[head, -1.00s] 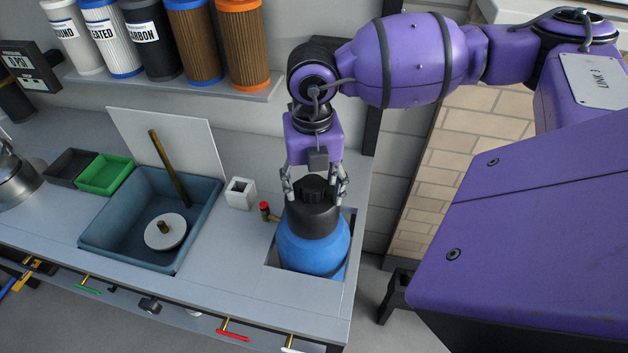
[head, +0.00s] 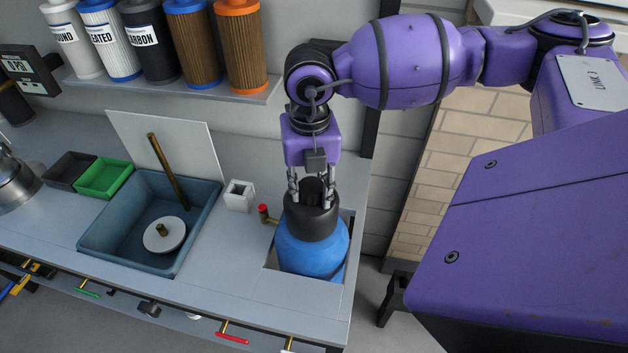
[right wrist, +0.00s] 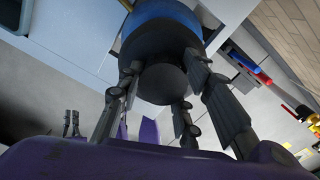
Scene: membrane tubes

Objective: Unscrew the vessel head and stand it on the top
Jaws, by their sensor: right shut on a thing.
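The blue vessel (head: 310,252) stands upright in a square cutout at the right end of the bench. Its black head (head: 311,215) sits on top of it, with a narrower black knob (head: 312,190) in the middle. My right gripper (head: 311,200) points down from above with its fingers shut around the knob. In the right wrist view the fingers close around the dark round knob (right wrist: 162,83), with the blue body (right wrist: 160,14) beyond it. My left gripper does not show in the head view.
A small red-capped valve (head: 264,211) stands close left of the vessel. A white square cup (head: 239,195) is farther left. A blue-grey basin (head: 110,245) holds a white disc (head: 164,234) and a leaning brown rod (head: 168,172). Bare bench top (head: 225,250) lies between basin and vessel.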

